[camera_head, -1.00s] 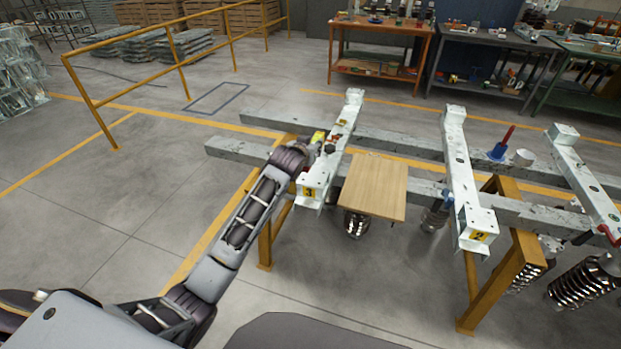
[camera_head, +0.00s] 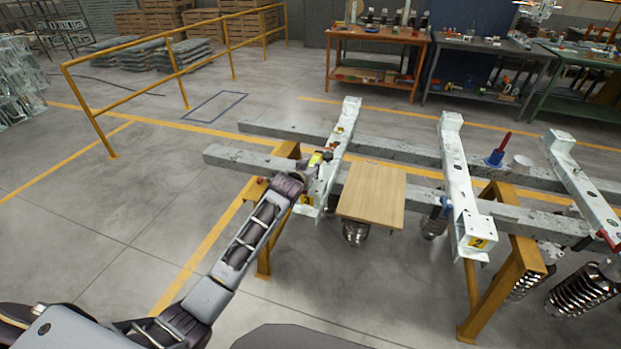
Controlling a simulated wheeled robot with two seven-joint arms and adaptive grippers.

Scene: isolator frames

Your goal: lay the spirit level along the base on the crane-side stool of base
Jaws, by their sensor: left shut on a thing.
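The base (camera_head: 336,138) numbered 1 is a pale steel crosspiece lying across two grey beams. It has a raised block, or stool, at its far end (camera_head: 351,103) and another at its near end (camera_head: 308,198); no mark shows which is crane-side. My left gripper (camera_head: 322,156) is over the base, between its ends and closer to the near one. It is shut on a small yellow piece, likely the spirit level (camera_head: 315,159). Its fingers and most of that piece are too small or hidden to make out, and contact with the base cannot be told. My right gripper is out of view.
A wooden board (camera_head: 372,195) lies just right of the base. Another base (camera_head: 455,180), numbered 2, and a third stand further right, with a blue item and white cup (camera_head: 521,164) nearby. Yellow trestles (camera_head: 500,285) carry the beams.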

